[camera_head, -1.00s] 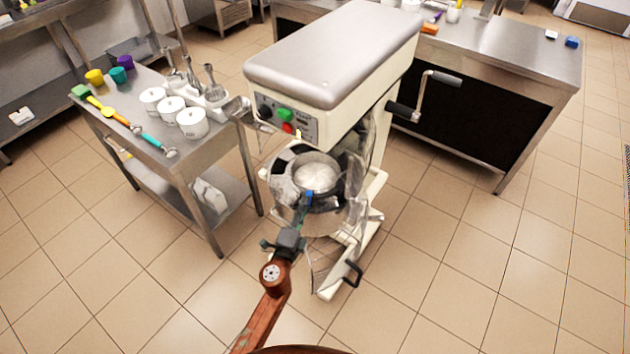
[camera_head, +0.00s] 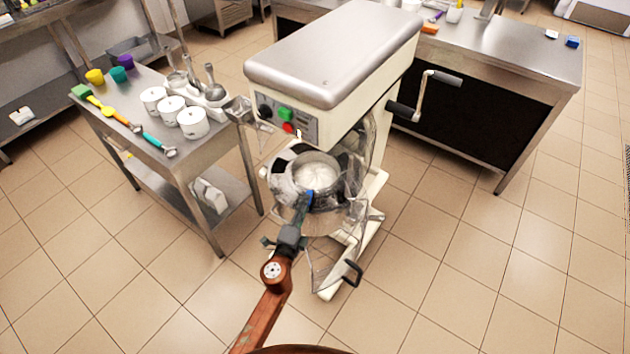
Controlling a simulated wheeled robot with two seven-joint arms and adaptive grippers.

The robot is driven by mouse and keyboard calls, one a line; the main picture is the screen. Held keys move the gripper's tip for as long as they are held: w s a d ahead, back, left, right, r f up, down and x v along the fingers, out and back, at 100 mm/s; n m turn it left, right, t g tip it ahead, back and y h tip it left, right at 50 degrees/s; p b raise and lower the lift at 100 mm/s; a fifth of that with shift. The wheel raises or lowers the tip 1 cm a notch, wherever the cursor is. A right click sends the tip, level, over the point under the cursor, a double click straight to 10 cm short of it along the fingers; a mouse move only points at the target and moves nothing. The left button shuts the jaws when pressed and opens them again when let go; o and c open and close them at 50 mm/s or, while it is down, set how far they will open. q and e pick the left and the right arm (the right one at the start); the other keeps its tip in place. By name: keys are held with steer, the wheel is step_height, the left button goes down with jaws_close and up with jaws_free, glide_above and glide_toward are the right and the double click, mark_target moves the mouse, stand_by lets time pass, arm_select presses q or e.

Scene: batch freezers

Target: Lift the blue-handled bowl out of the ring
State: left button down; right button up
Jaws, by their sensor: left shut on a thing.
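The steel bowl (camera_head: 316,172) sits within the mixer's ring (camera_head: 283,180), beneath the mixer head. White contents show inside the bowl. Its blue handle (camera_head: 310,197) faces me at the front rim. My left gripper (camera_head: 305,205) reaches in from below and is shut on the blue handle. The fingertips are small and partly merge with the handle and the clear guard. I cannot tell whether the bowl's base is clear of the ring. My right gripper is not in view.
The mixer head (camera_head: 335,55) overhangs the bowl. A clear guard (camera_head: 325,262) with a black handle hangs at front right. A steel cart (camera_head: 205,165) with white tubs stands left, a steel counter (camera_head: 500,65) behind right. Floor at right is clear.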

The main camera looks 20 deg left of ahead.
arm_select(q)
steer(key=shift+r, duration=0.15)
